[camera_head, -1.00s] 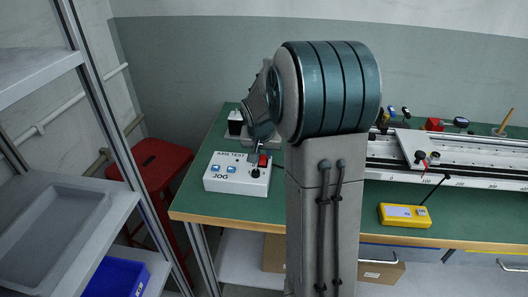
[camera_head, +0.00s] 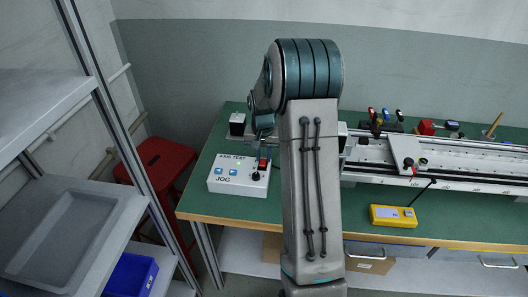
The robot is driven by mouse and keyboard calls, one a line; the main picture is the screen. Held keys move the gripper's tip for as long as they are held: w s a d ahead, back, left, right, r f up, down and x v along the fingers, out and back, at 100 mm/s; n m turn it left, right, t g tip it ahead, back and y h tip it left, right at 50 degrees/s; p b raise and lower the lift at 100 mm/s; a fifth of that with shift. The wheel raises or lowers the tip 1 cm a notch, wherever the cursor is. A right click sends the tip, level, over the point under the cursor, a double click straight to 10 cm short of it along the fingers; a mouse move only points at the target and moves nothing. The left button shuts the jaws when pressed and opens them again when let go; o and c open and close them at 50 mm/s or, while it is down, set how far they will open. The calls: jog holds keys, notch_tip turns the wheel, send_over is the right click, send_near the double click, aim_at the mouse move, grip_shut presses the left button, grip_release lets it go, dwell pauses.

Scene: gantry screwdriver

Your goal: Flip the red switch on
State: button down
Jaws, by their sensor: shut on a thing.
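The white control box (camera_head: 239,182), marked AXIS TEST and JOG, sits at the left end of the green workbench. Its red switch (camera_head: 263,163) stands at the upper right of its top, above a black knob (camera_head: 256,176). A small green light (camera_head: 238,163) shows under the AXIS TEST label. My gripper (camera_head: 261,153) reaches down from behind my arm to the red switch and is shut on it. The fingertips are small and partly hidden, so the exact grip is hard to see. The blue buttons (camera_head: 226,171) are clear of my gripper.
A gantry rail (camera_head: 450,160) runs along the bench's right side, with a yellow meter (camera_head: 393,216) in front. A small black-topped block (camera_head: 237,124) stands behind the box. A red stool (camera_head: 155,165) and grey shelving (camera_head: 75,230) stand at the left.

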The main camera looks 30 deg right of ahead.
aim_at(264, 162)
jog(key=shift+s, duration=0.1)
jog(key=c, duration=1.3)
grip_release()
jog(key=shift+r, duration=0.55)
jog(key=r, duration=1.2)
jog(key=shift+s+a+r, duration=0.2)
jog(key=shift+s+r, duration=0.15)
